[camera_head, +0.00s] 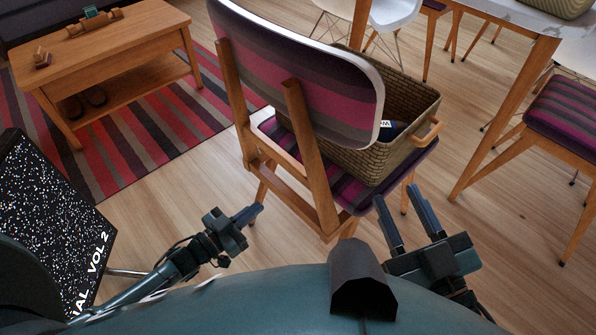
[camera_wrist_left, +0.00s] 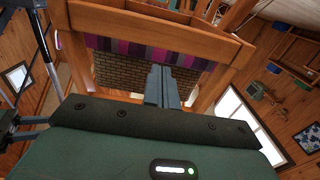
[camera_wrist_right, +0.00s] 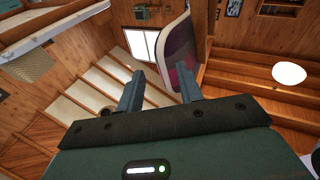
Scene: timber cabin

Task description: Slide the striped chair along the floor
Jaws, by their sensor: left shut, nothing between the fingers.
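The striped chair (camera_head: 300,55) stands in the middle of the head view with its back toward me. It has a purple, pink and grey striped backrest and wooden legs. A woven basket (camera_head: 408,150) sits on its striped seat, with a dark blue item inside. My left gripper (camera_head: 259,209) is shut and empty, low beside the chair's rear frame; I cannot tell whether it touches. In the left wrist view its fingers (camera_wrist_left: 161,70) point at the chair's wooden frame (camera_wrist_left: 150,22). My right gripper (camera_head: 396,196) is open and empty near the seat's right side. The backrest edge shows in the right wrist view (camera_wrist_right: 178,58).
A wooden coffee table (camera_head: 110,50) stands on a striped rug (camera_head: 160,125) at the left. A speckled black box (camera_head: 50,215) is near my left arm. A second striped chair (camera_head: 565,110) and a table (camera_head: 520,25) are at the right. Bare floor (camera_head: 510,250) lies at lower right.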

